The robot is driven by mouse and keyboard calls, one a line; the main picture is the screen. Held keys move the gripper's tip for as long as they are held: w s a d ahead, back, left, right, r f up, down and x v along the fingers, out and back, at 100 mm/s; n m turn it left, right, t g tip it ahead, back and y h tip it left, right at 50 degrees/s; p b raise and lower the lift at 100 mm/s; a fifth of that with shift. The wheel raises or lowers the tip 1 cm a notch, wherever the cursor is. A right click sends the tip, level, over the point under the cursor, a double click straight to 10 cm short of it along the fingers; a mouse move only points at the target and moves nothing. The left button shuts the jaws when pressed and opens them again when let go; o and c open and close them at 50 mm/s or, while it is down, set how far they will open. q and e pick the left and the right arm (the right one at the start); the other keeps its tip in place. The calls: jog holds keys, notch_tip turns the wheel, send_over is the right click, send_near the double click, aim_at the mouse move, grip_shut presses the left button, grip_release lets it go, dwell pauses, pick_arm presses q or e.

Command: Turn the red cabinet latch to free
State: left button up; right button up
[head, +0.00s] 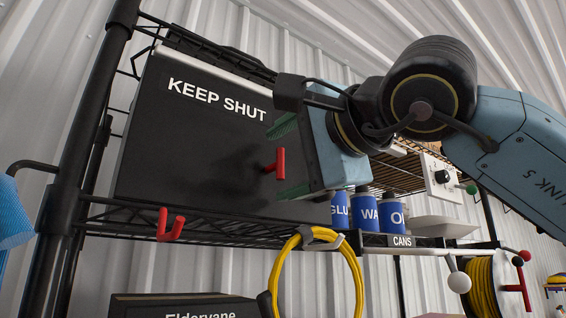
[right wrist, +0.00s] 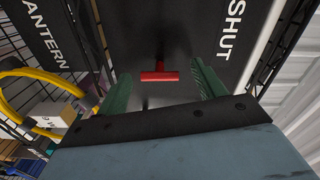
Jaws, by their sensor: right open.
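The red latch (head: 279,163) is a short T-handle on the front of a black cabinet (head: 190,140) marked KEEP SHUT. Its bar stands about upright in the head view. My right gripper (head: 274,165) comes in from the right, its green fingers above and below the latch. In the right wrist view the red bar (right wrist: 160,76) lies crosswise just ahead of the open fingers (right wrist: 161,82), with a gap at each side. The fingers look empty; whether the bar is between their tips is hard to tell. My left gripper is not in view.
The cabinet sits on a black wire shelf with a red hook (head: 170,226) at its front. Blue cans (head: 365,214) stand right of it, above a CANS label. A yellow hose loop (head: 305,240) hangs below. A dark post (head: 85,120) stands at left.

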jog(key=b+v, duration=0.3)
jog(key=v, duration=0.9)
jog(key=shift+s+d, duration=0.15)
jog(key=shift+s, duration=0.05)
